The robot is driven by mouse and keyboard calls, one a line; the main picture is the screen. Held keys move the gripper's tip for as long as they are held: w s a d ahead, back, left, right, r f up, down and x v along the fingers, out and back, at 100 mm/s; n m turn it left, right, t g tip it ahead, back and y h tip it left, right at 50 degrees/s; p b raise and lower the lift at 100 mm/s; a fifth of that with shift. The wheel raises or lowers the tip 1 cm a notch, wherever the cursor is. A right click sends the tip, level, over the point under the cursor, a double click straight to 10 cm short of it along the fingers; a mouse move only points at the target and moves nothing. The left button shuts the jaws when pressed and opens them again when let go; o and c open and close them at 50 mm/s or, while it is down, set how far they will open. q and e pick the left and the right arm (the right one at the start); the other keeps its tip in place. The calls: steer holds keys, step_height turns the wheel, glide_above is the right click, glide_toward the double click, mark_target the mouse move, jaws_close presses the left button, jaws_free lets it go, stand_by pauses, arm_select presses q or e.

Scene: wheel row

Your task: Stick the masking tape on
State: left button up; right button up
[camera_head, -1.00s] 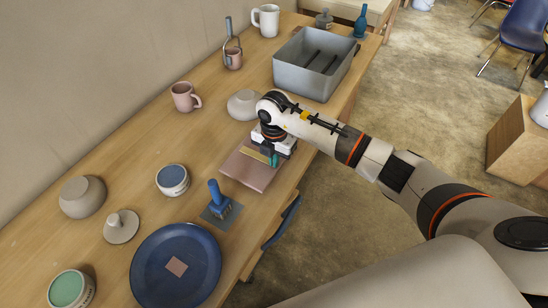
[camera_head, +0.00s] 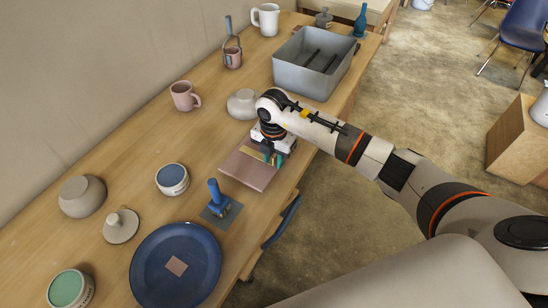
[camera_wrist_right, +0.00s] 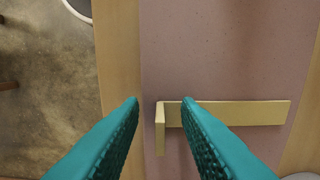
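A yellow strip of masking tape (camera_wrist_right: 235,113) lies across a flat pink slab (camera_wrist_right: 225,50). In the wrist view its left end stands up as a short tab near the slab's edge. In the head view the tape (camera_head: 248,151) is partly hidden by my right gripper, and the slab (camera_head: 243,170) lies on the table. My right gripper (camera_wrist_right: 161,103) is open, with its teal fingers on either side of the tab and a gap to each. In the head view it (camera_head: 273,160) is low over the slab's right part. My left gripper is not in view.
A grey bin (camera_head: 308,80) and a grey bowl (camera_head: 242,104) stand beyond the slab. A blue-handled tool (camera_head: 216,198) on a dark square, a blue plate (camera_head: 150,265) and a blue-topped jar (camera_head: 172,178) are nearer. Bare table lies left of the slab.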

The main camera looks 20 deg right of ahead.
step_height(320, 180, up, 12)
steer(key=b, duration=0.1)
steer(key=shift+f, duration=0.2)
stand_by(0.3)
